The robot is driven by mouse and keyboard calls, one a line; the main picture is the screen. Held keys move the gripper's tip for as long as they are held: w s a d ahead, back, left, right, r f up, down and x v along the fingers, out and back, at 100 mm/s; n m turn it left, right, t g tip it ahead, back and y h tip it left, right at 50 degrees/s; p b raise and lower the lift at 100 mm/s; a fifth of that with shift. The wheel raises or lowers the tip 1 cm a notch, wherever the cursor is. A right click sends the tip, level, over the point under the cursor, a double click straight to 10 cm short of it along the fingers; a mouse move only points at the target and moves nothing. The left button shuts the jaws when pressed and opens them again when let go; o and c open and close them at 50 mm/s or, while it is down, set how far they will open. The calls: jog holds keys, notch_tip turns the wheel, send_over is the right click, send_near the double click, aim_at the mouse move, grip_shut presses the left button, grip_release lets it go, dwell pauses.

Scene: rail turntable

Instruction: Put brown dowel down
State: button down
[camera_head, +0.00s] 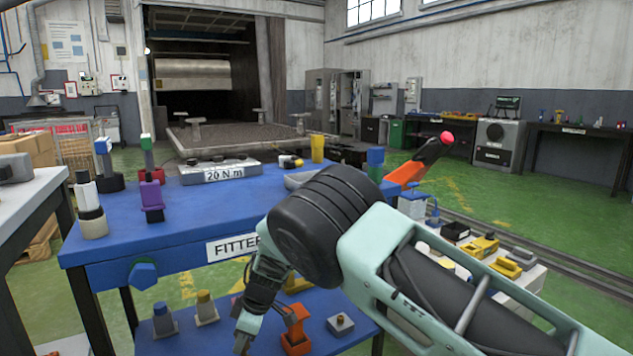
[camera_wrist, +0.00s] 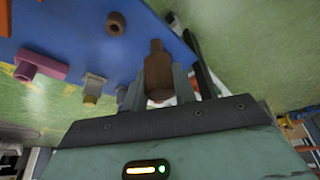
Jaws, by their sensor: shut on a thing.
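The brown dowel (camera_wrist: 158,72) is between the two fingers of my gripper in the wrist view. It has a narrower neck at its far end. My gripper (camera_head: 243,342) is shut on it and shows at the bottom edge of the head view, beside the lower blue surface (camera_head: 345,300). The dowel cannot be made out in the head view. A short round brown piece (camera_wrist: 115,24) with a dark centre sits on the blue surface in the wrist view, apart from the dowel. I cannot tell the dowel's height above the surface.
An orange part (camera_head: 296,330), a grey block (camera_head: 341,324) and yellow and blue pegs on grey bases (camera_head: 205,308) stand on the lower blue surface. The blue fitter bench (camera_head: 185,225) is above it. A pink piece (camera_wrist: 40,65) shows at the wrist view's left.

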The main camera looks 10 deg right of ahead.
jog(key=shift+d, duration=0.35)
